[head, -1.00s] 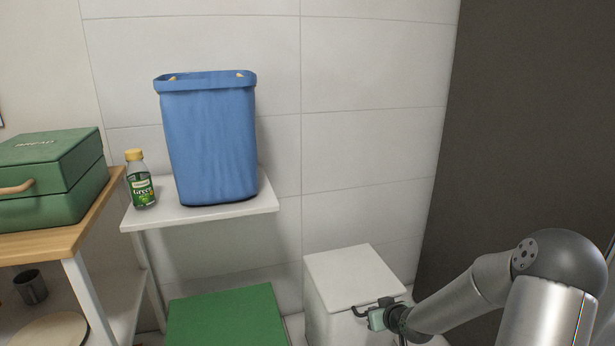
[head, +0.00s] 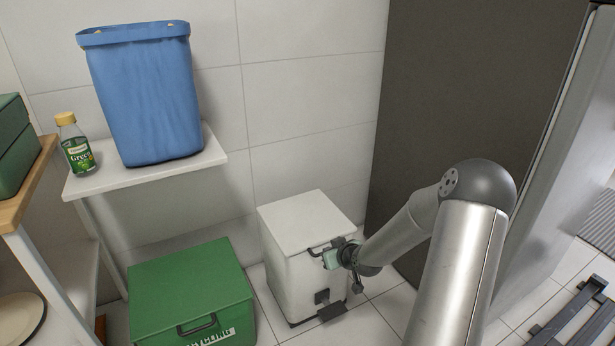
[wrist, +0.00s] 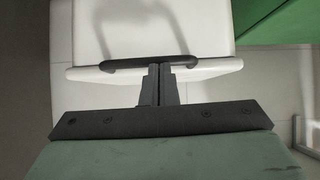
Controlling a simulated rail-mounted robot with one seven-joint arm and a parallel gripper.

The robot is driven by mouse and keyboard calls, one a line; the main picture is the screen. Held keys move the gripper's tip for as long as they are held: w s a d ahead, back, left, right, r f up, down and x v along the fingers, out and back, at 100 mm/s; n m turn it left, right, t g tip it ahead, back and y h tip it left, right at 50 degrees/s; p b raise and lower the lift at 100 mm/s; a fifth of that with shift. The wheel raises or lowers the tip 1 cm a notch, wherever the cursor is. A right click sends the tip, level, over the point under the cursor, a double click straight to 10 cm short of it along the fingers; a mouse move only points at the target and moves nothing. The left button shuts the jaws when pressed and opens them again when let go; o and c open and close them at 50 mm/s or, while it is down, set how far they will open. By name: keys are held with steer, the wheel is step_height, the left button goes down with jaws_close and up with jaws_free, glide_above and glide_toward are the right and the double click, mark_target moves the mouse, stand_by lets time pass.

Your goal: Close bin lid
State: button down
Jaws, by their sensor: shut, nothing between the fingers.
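The white bin (head: 297,268) stands on the floor against the wall. Its white lid (head: 303,221) lies flat over the top, and I see no clear gap under it. A black bar handle (head: 322,246) is at the lid's front edge. My gripper (head: 335,252) is at the bin's front right, close to the handle. In the wrist view my shut, empty fingers (wrist: 158,70) overlap the handle (wrist: 150,62) at the lid's edge (wrist: 85,73). I cannot tell whether they touch it. The lid's front right edge is partly hidden by my gripper.
A green recycling box (head: 190,290) with a closed top stands left of the bin. A white shelf (head: 140,174) above it holds a blue basket (head: 150,95) and a green-labelled bottle (head: 76,150). A dark panel (head: 450,80) rises behind my arm. Tiled floor lies front right.

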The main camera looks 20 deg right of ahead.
step_height(320, 180, up, 5)
steer(key=p, duration=0.4)
steer(key=s+f+p, duration=0.1)
steer(key=s+f, duration=0.5)
steer(key=s, duration=0.3)
steer(key=s+a+r+g+h+p, duration=0.1)
steer(key=s+a+r+g+p, duration=0.15)
steer(key=r+p, duration=0.55)
steer(key=s+a+r+g+p, duration=0.25)
steer(key=r+p, duration=0.25)
steer(key=r, duration=0.8)
steer(key=s+a+r+g+h+p, duration=0.1)
steer(key=s+a+r+g+p, duration=0.15)
steer(key=r+p, duration=0.55)
steer(key=s+a+r+g+p, duration=0.1)
steer(key=s+a+r+p, duration=0.2)
steer(key=r, duration=0.5)
steer(key=s+a+r+g+y+p, duration=0.1)
steer(key=s+a+r+p, duration=0.3)
steer(key=s+r, duration=0.3)
steer(key=s+a+r+g+p, duration=0.1)
steer(key=s+a+r+p, duration=0.2)
steer(key=r, duration=0.7)
steer(key=s+a, duration=0.2)
steer(key=shift+a+m, duration=0.4)
steer(key=shift+r, duration=0.1)
